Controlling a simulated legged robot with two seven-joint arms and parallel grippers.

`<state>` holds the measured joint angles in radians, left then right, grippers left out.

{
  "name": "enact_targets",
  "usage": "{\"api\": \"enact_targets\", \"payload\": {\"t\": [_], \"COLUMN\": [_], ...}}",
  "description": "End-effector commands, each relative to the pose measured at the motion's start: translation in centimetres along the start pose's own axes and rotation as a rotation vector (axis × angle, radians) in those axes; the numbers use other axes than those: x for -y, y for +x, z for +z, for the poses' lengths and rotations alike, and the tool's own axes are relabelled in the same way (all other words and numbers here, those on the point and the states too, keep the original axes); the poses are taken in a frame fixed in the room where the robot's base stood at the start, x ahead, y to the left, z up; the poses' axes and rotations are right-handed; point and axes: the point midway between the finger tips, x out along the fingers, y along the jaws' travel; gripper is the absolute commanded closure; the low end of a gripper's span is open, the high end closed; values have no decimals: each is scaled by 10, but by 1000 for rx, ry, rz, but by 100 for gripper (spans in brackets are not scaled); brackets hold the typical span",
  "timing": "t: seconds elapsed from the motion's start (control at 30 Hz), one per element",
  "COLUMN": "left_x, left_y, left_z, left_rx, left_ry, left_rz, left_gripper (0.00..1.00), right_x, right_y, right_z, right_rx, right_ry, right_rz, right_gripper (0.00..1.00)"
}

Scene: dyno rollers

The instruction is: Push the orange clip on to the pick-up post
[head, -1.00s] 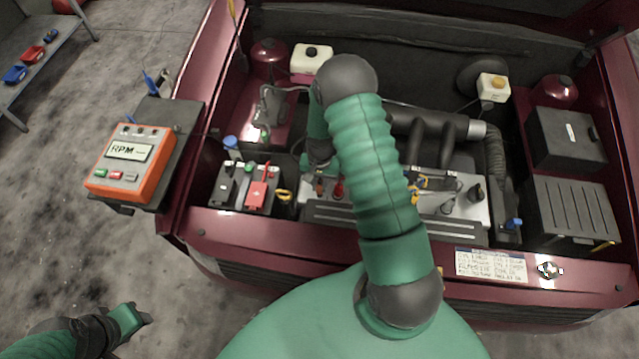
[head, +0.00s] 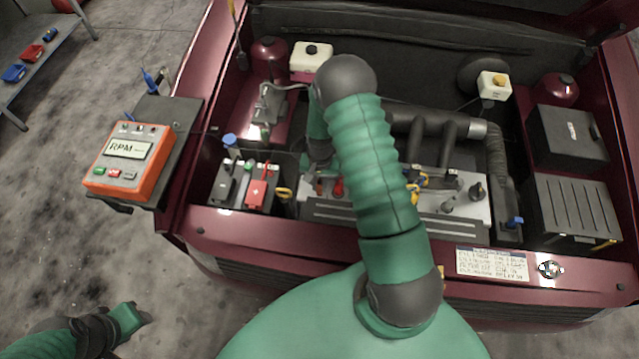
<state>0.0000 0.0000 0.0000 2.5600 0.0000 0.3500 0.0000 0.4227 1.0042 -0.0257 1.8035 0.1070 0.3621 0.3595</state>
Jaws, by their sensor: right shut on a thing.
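My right arm rises from the bottom middle, bends at its dark elbow and comes down behind its green forearm. My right gripper (head: 318,168) is over the left end of the engine, partly hidden by that arm. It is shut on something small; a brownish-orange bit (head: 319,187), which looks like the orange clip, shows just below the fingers. A red piece (head: 338,187) is right beside it. I cannot make out the pick-up post or whether the clip touches it. My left gripper (head: 132,318) is low at the left, away from the car; its jaw state is unclear.
An orange RPM meter (head: 128,160) sits on a dark side shelf at the left. A battery (head: 243,188) with a red terminal cover is left of my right gripper. Yellow-ended leads (head: 418,183) lie on the engine to the right. The dark red front edge (head: 330,240) runs across below.

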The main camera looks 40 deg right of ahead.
Motion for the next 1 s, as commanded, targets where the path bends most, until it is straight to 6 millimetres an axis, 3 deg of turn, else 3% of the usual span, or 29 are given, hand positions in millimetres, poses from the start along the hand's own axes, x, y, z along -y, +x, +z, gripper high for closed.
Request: {"api": "enact_targets", "payload": {"t": [0.03,0.23,0.57,0.77,1.0], "left_x": [0,0,0,0,0], "left_y": [1,0,0,2,4], "left_z": [0,0,0,0,1], "left_rx": [0,0,0,0,0], "left_ry": [0,0,0,0,0], "left_rz": [0,0,0,0,0], "left_gripper": [62,62,62,62,62], "right_x": [0,0,0,1,1], "right_y": [1,0,-3,-41,-113], "right_z": [0,0,-1,-2,-2], "right_rx": [0,0,-2,-5,-6], "right_ry": [0,0,0,0,-1], "right_rz": [0,0,-1,-3,-3], "right_gripper": [81,57,57,57,57]}}
